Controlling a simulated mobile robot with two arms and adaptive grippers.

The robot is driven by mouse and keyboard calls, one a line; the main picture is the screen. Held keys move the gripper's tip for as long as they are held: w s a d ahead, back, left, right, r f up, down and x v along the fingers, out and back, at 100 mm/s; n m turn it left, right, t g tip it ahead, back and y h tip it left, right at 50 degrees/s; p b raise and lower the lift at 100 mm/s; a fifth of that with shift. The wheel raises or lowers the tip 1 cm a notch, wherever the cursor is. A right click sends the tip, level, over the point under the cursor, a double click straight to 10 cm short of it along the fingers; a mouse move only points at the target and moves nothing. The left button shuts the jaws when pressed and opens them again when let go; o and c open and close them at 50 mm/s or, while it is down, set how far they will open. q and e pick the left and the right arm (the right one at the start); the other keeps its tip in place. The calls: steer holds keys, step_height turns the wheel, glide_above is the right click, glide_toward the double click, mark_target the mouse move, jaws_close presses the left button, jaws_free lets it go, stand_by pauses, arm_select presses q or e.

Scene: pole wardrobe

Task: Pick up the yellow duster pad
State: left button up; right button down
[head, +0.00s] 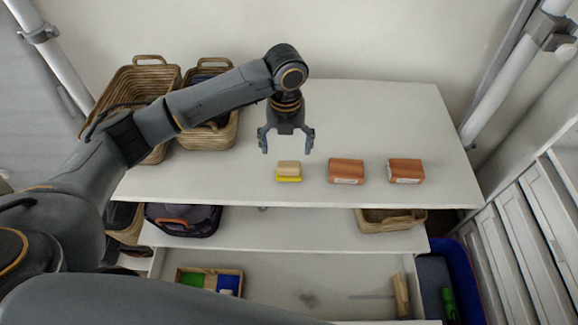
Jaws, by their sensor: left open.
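The yellow duster pad (288,178) lies on the white top shelf, near its front edge. A tan wooden block (289,167) forms its upper part, with the yellow layer below. My left gripper (286,148) is open and empty, fingers pointing down toward the pad. In the picture it is just above and behind the pad, apart from it. My right gripper is not in view.
Wicker baskets (150,68) stand at the back left, partly behind my arm. Below are a lower shelf (300,232) with a dark bag (183,219) and an open drawer (310,280).

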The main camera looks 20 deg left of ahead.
mark_target(289, 164)
arm_select(q)
steer(key=shift+w+f, duration=0.1)
steer(key=shift+f, duration=0.55)
steer(key=shift+w+f, duration=0.1)
steer(key=shift+f, duration=0.2)
steer(key=shift+s+d+f+p, duration=0.15)
steer(key=shift+f+p, duration=0.45)
steer(key=shift+s+d+f+p, duration=0.1)
steer(key=shift+d+f+p, duration=0.05)
steer(key=shift+f+p, duration=0.45)
step_height(289, 164, down, 2)
steer(key=shift+f, duration=0.15)
steer(key=shift+w+f, duration=0.1)
steer(key=shift+f, duration=0.15)
steer(key=c, duration=1.4)
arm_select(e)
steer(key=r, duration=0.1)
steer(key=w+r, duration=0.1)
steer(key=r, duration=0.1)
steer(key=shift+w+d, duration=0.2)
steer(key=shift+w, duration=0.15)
arm_select(q)
steer(key=shift+o, duration=0.2)
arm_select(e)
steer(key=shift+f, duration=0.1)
